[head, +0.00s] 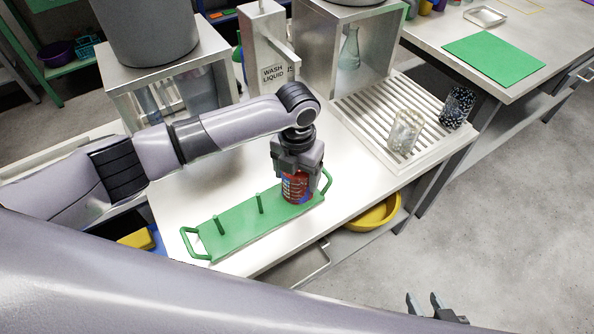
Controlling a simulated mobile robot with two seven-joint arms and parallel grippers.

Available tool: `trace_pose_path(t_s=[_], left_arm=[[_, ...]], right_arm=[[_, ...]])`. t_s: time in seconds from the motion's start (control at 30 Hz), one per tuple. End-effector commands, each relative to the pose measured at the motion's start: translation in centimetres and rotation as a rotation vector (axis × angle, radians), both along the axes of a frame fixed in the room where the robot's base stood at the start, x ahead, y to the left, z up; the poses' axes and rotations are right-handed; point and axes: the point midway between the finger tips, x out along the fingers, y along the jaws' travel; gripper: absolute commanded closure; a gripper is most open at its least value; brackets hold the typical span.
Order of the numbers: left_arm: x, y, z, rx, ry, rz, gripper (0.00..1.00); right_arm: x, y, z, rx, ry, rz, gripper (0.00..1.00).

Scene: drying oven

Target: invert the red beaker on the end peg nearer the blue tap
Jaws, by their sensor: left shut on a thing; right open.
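The red beaker (295,190) is at the right end of the green peg rack (240,228). My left gripper (298,170) is shut on it from above and hides its upper part. I cannot tell whether its mouth faces down, or whether it rests on the rack or is just above it. Two bare pegs show, one near the left end (218,224) and one in the middle (260,204); any peg at the right end is hidden. My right gripper (430,304) is open and empty at the bottom edge, far from the rack. I cannot make out a blue tap.
A slatted draining rack (378,112) holds a clear beaker (405,131) and a dark speckled beaker (458,106). A box labelled wash liquid (262,50) stands behind my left arm. A yellow bowl (375,212) sits on the shelf below. The table front left of the peg rack is clear.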

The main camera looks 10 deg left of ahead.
Motion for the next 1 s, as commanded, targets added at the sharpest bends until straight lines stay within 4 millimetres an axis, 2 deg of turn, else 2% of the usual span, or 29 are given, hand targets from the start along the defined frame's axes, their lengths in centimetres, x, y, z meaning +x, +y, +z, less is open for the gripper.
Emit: trace_pose_path(t_s=[0.87,0.9,0.93,0.97,1.0], left_arm=[[-0.02,0.0,-0.72,0.0,0.001,0.0,0.59],[-0.01,-0.01,-0.67,0.0,0.001,0.0,0.15],[-0.02,0.0,-0.67,0.0,0.001,0.0,0.05],[-0.02,0.0,-0.67,0.0,0.001,0.0,0.0],[-0.02,0.0,-0.67,0.0,0.001,0.0,0.0]], right_arm=[[0.0,0.0,-0.3,0.0,0.0,0.0,0.57],[0.0,0.0,-0.26,0.0,0.0,0.0,0.57],[0.0,0.0,-0.25,0.0,0.0,0.0,0.57],[0.0,0.0,-0.25,0.0,0.0,0.0,0.57],[0.0,0.0,-0.25,0.0,0.0,0.0,0.57]])
